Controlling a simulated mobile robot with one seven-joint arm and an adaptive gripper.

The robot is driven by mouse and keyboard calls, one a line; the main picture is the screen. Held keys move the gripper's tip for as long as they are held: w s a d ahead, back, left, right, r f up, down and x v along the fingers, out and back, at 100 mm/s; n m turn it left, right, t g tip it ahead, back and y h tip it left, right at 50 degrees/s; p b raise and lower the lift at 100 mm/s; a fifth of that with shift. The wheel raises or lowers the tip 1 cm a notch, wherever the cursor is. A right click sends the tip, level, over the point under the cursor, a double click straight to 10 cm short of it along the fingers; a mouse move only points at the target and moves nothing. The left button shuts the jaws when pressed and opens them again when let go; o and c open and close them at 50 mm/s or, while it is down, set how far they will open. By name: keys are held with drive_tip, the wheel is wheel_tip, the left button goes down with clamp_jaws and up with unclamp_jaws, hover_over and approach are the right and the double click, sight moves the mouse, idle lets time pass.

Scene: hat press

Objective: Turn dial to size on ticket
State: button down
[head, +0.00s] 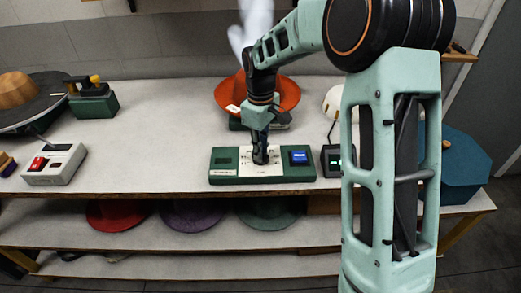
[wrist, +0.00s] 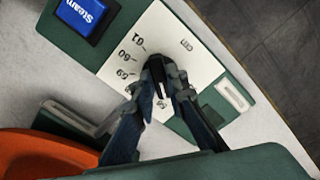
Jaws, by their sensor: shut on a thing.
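A green control panel (head: 225,180) stands at the table's front edge, with a white dial plate (head: 247,168) in its middle. In the wrist view the plate (wrist: 125,50) shows "cm" and numbers that appear to include 61, 60 and 59; others are hidden by my fingers. My gripper (head: 260,158) points down at the plate. Its fingers are shut on the black dial (wrist: 155,68), seen from above in the wrist view. A small white mark shows between the fingers; which number the dial points to is unclear. A small white tag (head: 233,109) lies on the orange hat's brim; its writing is unreadable.
A blue Steam button (head: 298,157) is right of the dial. The orange hat (head: 285,95) sits behind the panel. A small dark box (head: 331,160) stands right of the panel, and a grey box with a red switch (head: 55,163) at left. Bare table lies between.

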drive_tip(key=m, duration=0.4)
drive_tip(key=shift+m, duration=2.3)
drive_tip(key=c, duration=1.9)
unclamp_jaws()
drive_tip(key=shift+c, duration=0.2)
drive_tip(key=shift+r, duration=0.15)
wheel_tip(320, 180, up, 12)
